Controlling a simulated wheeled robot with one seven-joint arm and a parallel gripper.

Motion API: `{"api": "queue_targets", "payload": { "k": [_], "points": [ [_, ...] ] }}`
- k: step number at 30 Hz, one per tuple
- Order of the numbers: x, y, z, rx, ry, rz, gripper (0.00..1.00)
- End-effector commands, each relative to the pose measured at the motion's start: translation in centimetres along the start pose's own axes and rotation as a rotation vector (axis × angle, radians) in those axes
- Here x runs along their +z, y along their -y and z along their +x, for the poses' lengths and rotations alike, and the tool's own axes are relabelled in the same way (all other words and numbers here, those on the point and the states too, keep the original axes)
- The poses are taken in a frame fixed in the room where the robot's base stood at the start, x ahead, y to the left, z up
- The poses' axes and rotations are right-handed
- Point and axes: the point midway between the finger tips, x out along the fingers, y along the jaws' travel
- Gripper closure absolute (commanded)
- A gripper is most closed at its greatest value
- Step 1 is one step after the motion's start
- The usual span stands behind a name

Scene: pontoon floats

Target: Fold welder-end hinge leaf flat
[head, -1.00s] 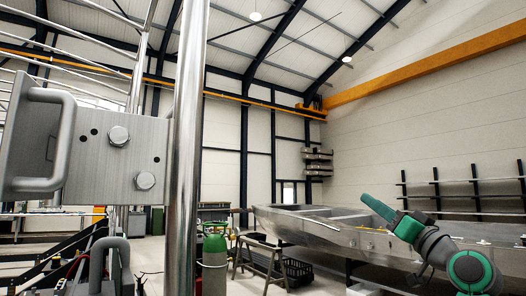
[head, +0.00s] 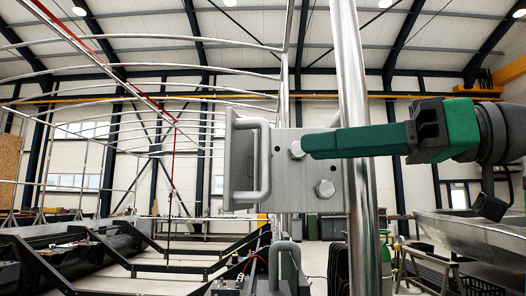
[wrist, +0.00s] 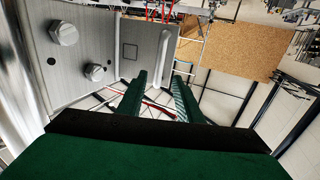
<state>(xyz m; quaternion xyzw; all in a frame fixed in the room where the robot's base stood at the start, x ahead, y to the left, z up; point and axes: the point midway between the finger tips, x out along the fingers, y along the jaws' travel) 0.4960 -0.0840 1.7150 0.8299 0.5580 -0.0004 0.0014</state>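The hinge is a grey metal piece at the steel post. Its bolted plate (head: 305,172) carries two large bolts, and the leaf (head: 238,160) stands out at an angle on its left with a bar handle (head: 264,160). My gripper (head: 308,146) reaches in from the right in front of the post, its green fingertips overlapping the upper bolt in the picture. In the wrist view the two fingers (wrist: 161,80) are apart with nothing between them. The handle (wrist: 163,55) shows beyond the fingertips, and the bolted plate (wrist: 80,40) is at left. I cannot tell the remaining gap.
A shiny vertical post (head: 357,130) stands right of the bolted plate, close to my gripper. A grey curved pipe (head: 285,258) rises below the hinge. A metal boat hull (head: 468,232) is at right. Open air lies left of the leaf, before a tube frame.

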Motion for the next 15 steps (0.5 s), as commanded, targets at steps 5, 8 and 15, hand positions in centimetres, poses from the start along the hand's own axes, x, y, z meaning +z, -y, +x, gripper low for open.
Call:
{"api": "queue_targets", "payload": {
  "k": [5,8,15],
  "points": [
    [0.1,-0.1,3.0,-0.001,0.000,0.000,0.68],
    [0.1,0.0,4.8,-0.001,0.000,-0.001,0.68],
    [0.0,-0.1,8.2,0.000,-0.001,0.000,0.68]
  ]
}}
